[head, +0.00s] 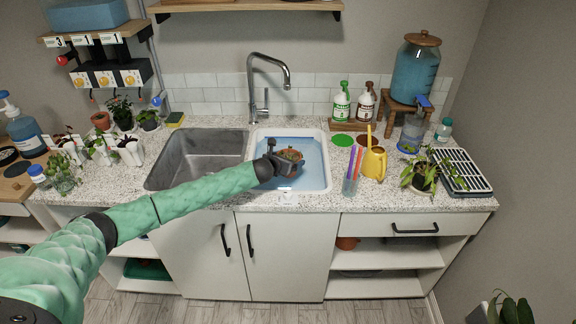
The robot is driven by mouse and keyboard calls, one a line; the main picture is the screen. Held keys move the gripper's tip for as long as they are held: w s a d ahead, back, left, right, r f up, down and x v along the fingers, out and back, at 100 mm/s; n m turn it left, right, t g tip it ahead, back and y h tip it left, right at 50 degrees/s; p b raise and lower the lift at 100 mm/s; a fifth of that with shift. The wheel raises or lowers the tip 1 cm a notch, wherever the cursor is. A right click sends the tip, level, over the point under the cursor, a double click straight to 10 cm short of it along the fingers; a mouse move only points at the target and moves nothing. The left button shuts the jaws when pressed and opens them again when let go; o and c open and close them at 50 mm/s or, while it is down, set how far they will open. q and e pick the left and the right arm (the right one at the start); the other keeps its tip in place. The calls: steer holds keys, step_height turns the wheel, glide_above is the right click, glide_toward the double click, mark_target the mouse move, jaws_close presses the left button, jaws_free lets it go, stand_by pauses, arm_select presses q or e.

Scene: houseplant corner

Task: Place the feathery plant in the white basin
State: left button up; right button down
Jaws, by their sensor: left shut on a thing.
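The white basin (326,165) is the right-hand sink bowl in the counter, with blue inside it. My left arm reaches in from the lower left, and my left gripper (276,161) is over the basin. It is shut on a small potted plant (291,155) with a brownish-red pot and little foliage showing. The plant is too small to tell whether its leaves are feathery. The pot is within the basin's outline; I cannot tell whether it touches the bottom. The gripper hides part of the pot. My right gripper is out of view.
A grey metal sink (190,160) lies left of the basin, with a tall faucet (268,75) behind. A yellow watering can (375,163), a cup of coloured sticks (351,183) and a leafy potted plant (424,178) stand to the right. Several small plants crowd the left counter.

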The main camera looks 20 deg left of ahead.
arm_select(q)
step_height(320, 180, down, 3)
steer(key=shift+d+r+p, duration=0.1)
steer(key=shift+r+p, duration=0.05)
steer(key=shift+p, duration=0.55)
steer(key=shift+f, duration=0.4)
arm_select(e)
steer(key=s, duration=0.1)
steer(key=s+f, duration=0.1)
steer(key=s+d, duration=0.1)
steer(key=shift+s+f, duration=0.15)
arm_select(q)
steer(key=o, duration=0.9)
steer(key=shift+f, duration=0.2)
steer(key=shift+o, duration=0.9)
steer(key=shift+r, duration=0.1)
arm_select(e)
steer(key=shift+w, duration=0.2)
arm_select(q)
steer(key=shift+r, duration=0.1)
